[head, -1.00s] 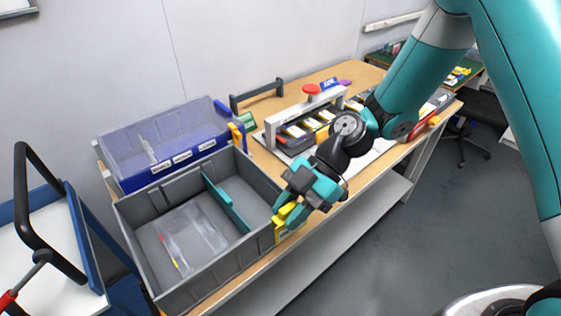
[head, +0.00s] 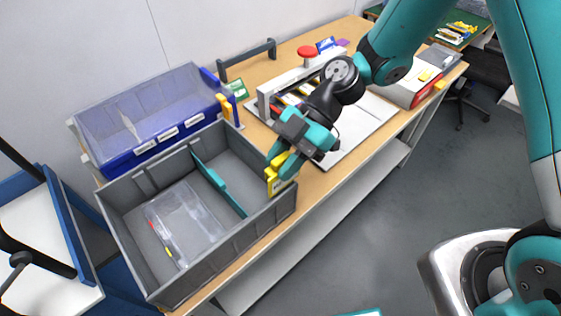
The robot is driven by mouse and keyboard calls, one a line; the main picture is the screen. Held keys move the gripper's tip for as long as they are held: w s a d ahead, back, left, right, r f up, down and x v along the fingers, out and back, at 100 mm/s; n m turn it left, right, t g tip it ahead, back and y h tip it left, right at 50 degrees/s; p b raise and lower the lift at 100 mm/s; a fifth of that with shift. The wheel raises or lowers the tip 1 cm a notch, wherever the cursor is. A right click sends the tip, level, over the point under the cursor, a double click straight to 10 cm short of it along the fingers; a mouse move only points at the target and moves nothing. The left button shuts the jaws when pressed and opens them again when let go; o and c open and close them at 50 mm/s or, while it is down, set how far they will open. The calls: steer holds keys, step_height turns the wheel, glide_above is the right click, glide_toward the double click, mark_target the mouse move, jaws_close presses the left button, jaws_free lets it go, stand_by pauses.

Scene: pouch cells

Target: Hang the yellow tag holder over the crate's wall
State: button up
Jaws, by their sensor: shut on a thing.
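The yellow tag holder (head: 277,186) is at the right-hand wall of the grey crate (head: 222,240), near its upper right corner. My gripper (head: 278,163) is just above and is shut on the holder, with its fingers pointing down. The holder overlaps the wall's top edge in the picture; I cannot tell whether it sits over the wall or is only in front of it.
A blue bin (head: 150,160) with clear compartments stands behind the crate. A press with a red knob (head: 307,51) stands on the wooden table (head: 350,32) behind my gripper. A blue cart with a white top (head: 40,245) is at the left.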

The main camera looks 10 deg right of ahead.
mark_target(277, 197)
steer(key=shift+f+b, duration=2.5)
steer(key=shift+f, duration=0.4)
steer(key=shift+b, duration=0.6)
steer(key=shift+f+b, duration=1.9)
steer(key=o, duration=1)
steer(key=shift+r, duration=0.1)
steer(key=v, duration=1.7)
steer(key=shift+d+r, duration=0.1)
steer(key=shift+d, duration=0.05)
